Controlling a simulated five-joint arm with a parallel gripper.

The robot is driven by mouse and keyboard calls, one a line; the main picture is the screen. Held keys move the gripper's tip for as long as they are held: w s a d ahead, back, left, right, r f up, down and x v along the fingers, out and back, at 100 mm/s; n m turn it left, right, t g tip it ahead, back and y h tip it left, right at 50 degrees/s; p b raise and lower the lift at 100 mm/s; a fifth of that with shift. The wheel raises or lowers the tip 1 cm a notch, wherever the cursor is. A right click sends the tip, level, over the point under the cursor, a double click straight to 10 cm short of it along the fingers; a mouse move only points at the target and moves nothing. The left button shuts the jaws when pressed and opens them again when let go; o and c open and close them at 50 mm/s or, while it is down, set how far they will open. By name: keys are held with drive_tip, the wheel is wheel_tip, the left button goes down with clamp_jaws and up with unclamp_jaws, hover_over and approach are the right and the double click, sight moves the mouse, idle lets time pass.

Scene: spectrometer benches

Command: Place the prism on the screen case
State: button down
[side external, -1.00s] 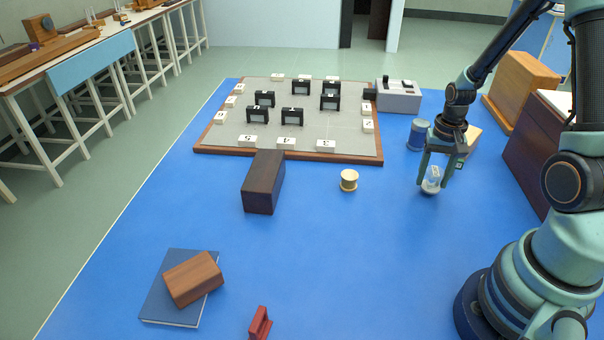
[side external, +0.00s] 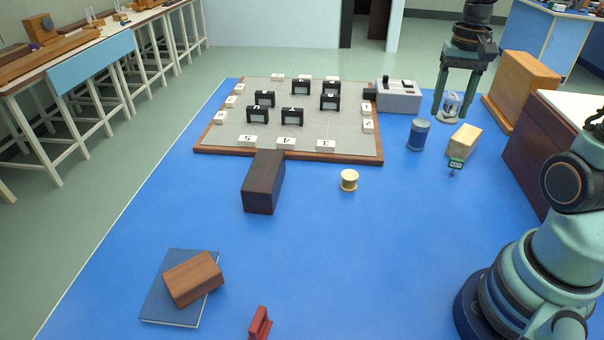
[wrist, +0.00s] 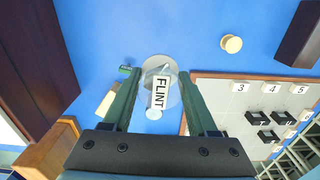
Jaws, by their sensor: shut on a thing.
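The prism (side external: 452,104) is a clear piece on a pale round base. It hangs between the two fingers of my gripper (side external: 451,108), raised at the right back of the blue mat. In the wrist view the prism (wrist: 160,92) carries a white label reading FLINT, and the fingers of my gripper (wrist: 158,80) are on either side of it. No case is labelled as the screen case. Candidates include the light wooden case (side external: 524,85) to the right of the prism and the dark wooden case (side external: 540,140); I cannot tell which is meant.
A blue can (side external: 419,135), a pale wood block (side external: 464,140) and a small green sign (side external: 456,163) stand below my gripper. A cream spool (side external: 349,180) and a dark block (side external: 264,183) are farther left. The grey board (side external: 215,140) holds several black frames.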

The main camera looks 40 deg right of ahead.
drive_tip(key=w+a+r+n, duration=0.25)
drive_tip(key=w+a, duration=0.25)
drive_tip(key=w, duration=0.3)
wheel_tip(320, 180, up, 4)
drive_tip(key=n, duration=0.7)
hover_over(258, 186)
wheel_tip(258, 186, down, 20)
drive_tip(key=shift+r, duration=0.2)
drive_tip(key=shift+f, duration=0.1)
drive_tip(key=shift+c, duration=1)
unclamp_jaws()
